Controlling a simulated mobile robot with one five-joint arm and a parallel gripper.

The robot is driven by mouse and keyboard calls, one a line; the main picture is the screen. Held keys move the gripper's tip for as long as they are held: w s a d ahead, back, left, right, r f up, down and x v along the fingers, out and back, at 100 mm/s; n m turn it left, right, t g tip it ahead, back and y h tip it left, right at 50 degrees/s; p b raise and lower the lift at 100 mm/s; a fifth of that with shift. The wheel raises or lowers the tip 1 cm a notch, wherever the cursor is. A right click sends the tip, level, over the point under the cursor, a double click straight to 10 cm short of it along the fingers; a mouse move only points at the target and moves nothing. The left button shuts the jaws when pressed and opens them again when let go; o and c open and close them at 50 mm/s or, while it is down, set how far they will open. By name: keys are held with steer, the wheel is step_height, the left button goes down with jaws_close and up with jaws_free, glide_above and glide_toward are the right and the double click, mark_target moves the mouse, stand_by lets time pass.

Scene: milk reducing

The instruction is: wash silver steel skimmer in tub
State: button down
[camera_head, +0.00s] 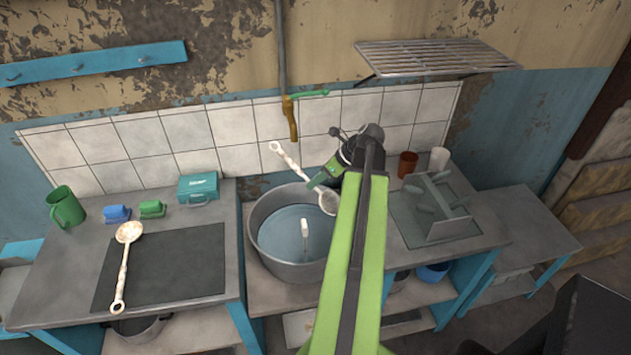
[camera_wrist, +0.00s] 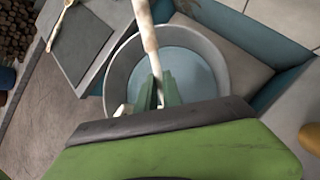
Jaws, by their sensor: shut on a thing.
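A skimmer with a pale, worn handle and a grey round head (camera_head: 328,203) is held in my gripper (camera_head: 320,181). Its handle slants up and left, and its head hangs at the right rim of the tub, apparently above it. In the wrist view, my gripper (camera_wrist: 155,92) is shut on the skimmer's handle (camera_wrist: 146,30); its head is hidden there. The round grey metal tub (camera_head: 262,255) holds bluish water and also shows in the wrist view (camera_wrist: 115,75). A small white upright object (camera_head: 305,229) stands in the tub.
Left of the tub, a cream ladle-like utensil (camera_head: 129,233) lies on a black mat (camera_head: 185,265). A green mug (camera_head: 66,207), blue and green brushes and a teal box (camera_head: 198,187) stand behind. A dish rack (camera_head: 440,205) and cups are on the right. A tap (camera_head: 291,118) hangs above.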

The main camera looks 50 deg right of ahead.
step_height(320, 180, down, 17)
steer(key=b, duration=1.6)
steer(key=shift+s+d+r, duration=0.1)
steer(key=shift+s+d, duration=0.4)
steer(key=shift+d, duration=0.15)
steer(key=shift+a, duration=0.1)
steer(key=shift+w+a, duration=0.35)
steer(key=shift+a, duration=0.05)
